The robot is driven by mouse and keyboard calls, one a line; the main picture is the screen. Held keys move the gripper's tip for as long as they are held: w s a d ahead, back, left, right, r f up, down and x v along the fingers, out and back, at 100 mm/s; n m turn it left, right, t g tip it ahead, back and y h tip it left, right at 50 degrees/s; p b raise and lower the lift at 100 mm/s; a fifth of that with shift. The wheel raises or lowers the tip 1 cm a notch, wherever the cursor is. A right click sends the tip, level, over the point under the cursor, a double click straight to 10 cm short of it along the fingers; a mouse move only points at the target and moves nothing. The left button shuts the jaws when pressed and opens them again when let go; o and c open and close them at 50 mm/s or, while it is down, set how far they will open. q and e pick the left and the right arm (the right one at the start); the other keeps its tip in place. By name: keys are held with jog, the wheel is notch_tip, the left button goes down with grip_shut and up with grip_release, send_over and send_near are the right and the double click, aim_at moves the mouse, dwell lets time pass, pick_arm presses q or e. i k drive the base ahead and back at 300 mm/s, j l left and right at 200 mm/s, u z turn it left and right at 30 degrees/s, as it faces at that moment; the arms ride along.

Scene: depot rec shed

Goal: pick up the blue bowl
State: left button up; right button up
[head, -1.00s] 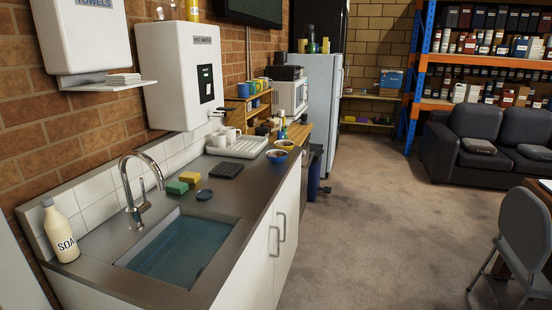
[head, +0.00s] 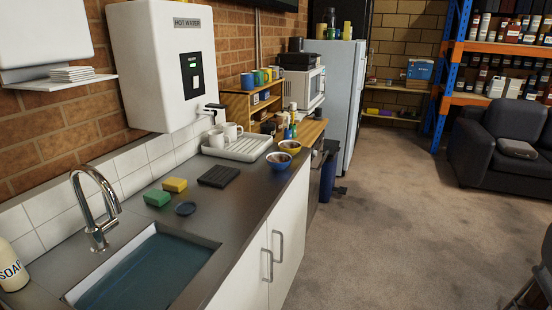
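The blue bowl (head: 279,163) stands upright on the steel counter, near its front edge, right of the white dish rack (head: 238,148). Something dark brown shows inside it. Neither of my grippers is in view.
The sink (head: 148,270) with water, the tap (head: 95,205), green sponge (head: 157,198), yellow sponge (head: 175,185), small dark dish (head: 185,209) and black ribbed mat (head: 219,176) lie nearer. A blue bin (head: 328,178) stands past the cabinet. The carpet (head: 385,240) to the right is clear.

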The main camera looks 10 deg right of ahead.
aim_at(277, 160)
jog(key=i+l+u, duration=0.1)
jog(key=i+l, duration=0.2)
jog(key=i+l+u, duration=0.1)
jog(key=i+l, duration=0.15)
jog(key=l, duration=0.15)
jog(key=i+l+u, duration=0.1)
jog(key=i+l, duration=0.15)
jog(key=l, duration=0.15)
jog(key=i+l+u, duration=0.15)
jog(key=l, duration=0.25)
jog(key=i+l+u, duration=0.1)
jog(key=i+l, duration=0.2)
jog(key=l, duration=0.15)
jog(key=i+l+u, duration=0.1)
jog(key=l, duration=0.35)
jog(key=i+l+u, duration=0.1)
jog(key=i+l, duration=0.2)
jog(key=l, duration=0.15)
jog(key=i+l+u, duration=0.1)
jog(key=l, duration=0.4)
jog(key=i, duration=0.05)
